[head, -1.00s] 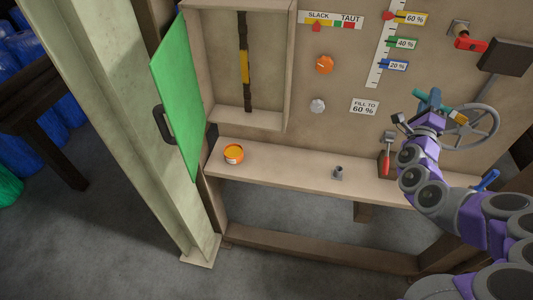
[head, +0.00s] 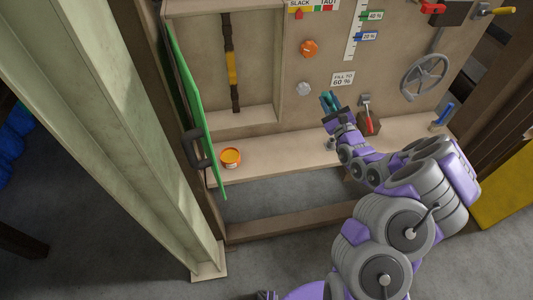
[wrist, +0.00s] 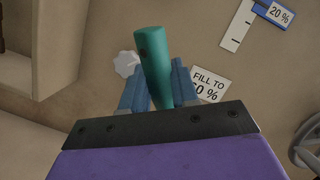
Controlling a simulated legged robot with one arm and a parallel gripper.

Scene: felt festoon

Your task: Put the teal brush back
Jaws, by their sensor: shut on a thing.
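The teal brush (wrist: 153,62) is between the blue fingers of my gripper (wrist: 160,90) in the wrist view. Its handle end points up in that picture; its other end is hidden behind the gripper body. In the head view my gripper (head: 332,104) and the brush are in front of the panel, left of the red-handled lever (head: 368,122) and above the shelf (head: 285,144). A small grey cup-like holder (head: 330,144) on the shelf shows just below my gripper, partly covered by my arm.
An orange tin (head: 230,157) stands on the shelf's left part. The green door (head: 190,105) is open at the left, beside a pale steel post (head: 120,130). A handwheel (head: 425,78) and a blue-handled item (head: 442,115) are at right. The shelf between tin and holder is clear.

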